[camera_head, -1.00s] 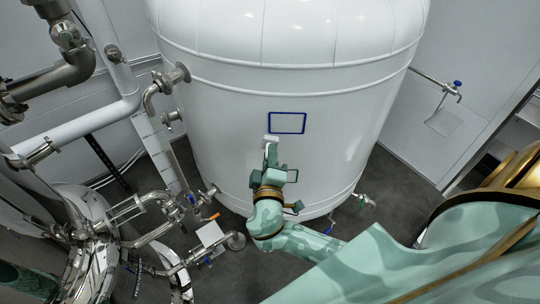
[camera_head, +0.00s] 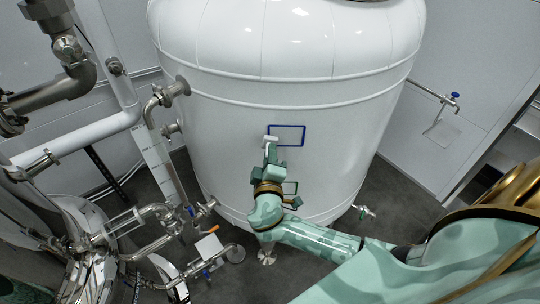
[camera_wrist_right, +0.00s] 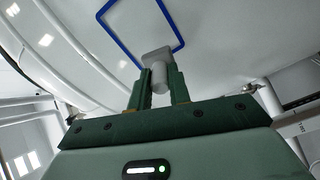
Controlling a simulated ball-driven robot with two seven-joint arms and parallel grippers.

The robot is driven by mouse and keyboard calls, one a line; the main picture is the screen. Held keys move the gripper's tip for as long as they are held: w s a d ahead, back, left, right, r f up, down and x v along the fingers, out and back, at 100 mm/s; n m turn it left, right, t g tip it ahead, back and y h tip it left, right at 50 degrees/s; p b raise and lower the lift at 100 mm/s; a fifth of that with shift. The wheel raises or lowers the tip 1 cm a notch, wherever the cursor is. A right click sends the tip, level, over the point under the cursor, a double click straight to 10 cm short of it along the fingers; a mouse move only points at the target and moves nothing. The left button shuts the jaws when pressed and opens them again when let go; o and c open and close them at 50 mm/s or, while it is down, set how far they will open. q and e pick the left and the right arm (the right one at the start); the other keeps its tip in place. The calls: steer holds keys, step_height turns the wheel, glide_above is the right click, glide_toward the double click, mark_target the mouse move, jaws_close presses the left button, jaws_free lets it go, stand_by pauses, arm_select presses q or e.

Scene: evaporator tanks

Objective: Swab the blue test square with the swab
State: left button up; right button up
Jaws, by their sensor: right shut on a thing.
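The blue test square (camera_head: 287,127) is a blue outline on the front of the white tank. My right gripper (camera_head: 270,150) is shut on the white swab (camera_head: 269,139) and points up toward the square. In the head view the swab's head overlaps the square's lower left corner. In the right wrist view the swab (camera_wrist_right: 157,53) stands between the two green fingers (camera_wrist_right: 158,93), its head at the lower edge of the blue outline (camera_wrist_right: 177,22). I cannot tell whether it touches the tank. My left gripper is not in view.
The large white tank (camera_head: 230,90) fills the middle. Steel pipes and valves (camera_head: 130,225) crowd the left side. A small tap (camera_head: 364,211) sticks out at the tank's lower right. A wall pipe with a blue-handled valve (camera_head: 450,99) is at the right.

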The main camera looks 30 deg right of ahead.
steer(key=shift+b+x, duration=0.45)
steer(key=shift+x, duration=0.65)
